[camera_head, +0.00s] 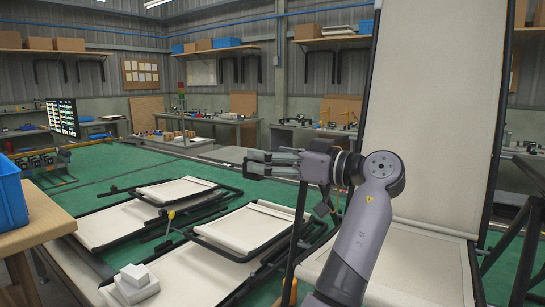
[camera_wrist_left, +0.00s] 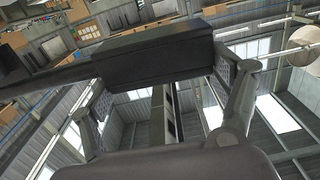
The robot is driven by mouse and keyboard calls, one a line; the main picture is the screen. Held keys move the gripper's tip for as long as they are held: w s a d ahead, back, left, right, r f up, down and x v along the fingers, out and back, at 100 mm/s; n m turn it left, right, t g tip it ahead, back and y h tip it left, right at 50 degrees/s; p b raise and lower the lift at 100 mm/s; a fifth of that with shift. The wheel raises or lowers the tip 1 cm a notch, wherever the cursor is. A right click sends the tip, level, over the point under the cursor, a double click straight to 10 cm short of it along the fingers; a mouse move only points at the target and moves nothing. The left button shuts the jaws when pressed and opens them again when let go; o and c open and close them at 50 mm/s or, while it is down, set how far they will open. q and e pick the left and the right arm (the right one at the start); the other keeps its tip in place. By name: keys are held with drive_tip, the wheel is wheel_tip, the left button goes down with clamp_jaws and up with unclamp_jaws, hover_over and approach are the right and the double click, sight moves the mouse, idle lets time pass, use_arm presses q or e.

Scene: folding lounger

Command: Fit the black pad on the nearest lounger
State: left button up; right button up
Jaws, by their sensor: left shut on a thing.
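My left gripper (camera_head: 262,163) is raised in the middle of the head view, beside the upright back of the nearest lounger (camera_head: 432,110). Its fingers point left. In the left wrist view it is shut on a dark block, which I take to be the black pad (camera_wrist_left: 150,55). The pad spans the gap between the fingers. A long dark bar runs left from near it; I cannot tell whether they touch. The nearest lounger has cream fabric and a dark frame. A dark bar of it (camera_head: 297,232) stands below the gripper. My right gripper is not in view.
Flat cream loungers (camera_head: 245,228) lie at left on the green surface (camera_head: 105,165). A white block (camera_head: 136,280) sits at the front left. A wooden table (camera_head: 45,222) with a blue bin (camera_head: 11,195) stands at the left edge. Workbenches and shelves line the back wall.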

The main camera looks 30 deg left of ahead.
use_arm(q)
drive_tip(key=o, duration=1.1)
drive_tip(key=d, duration=0.7)
drive_tip(key=shift+s+d, duration=0.25)
drive_tip(key=shift+s, duration=0.1)
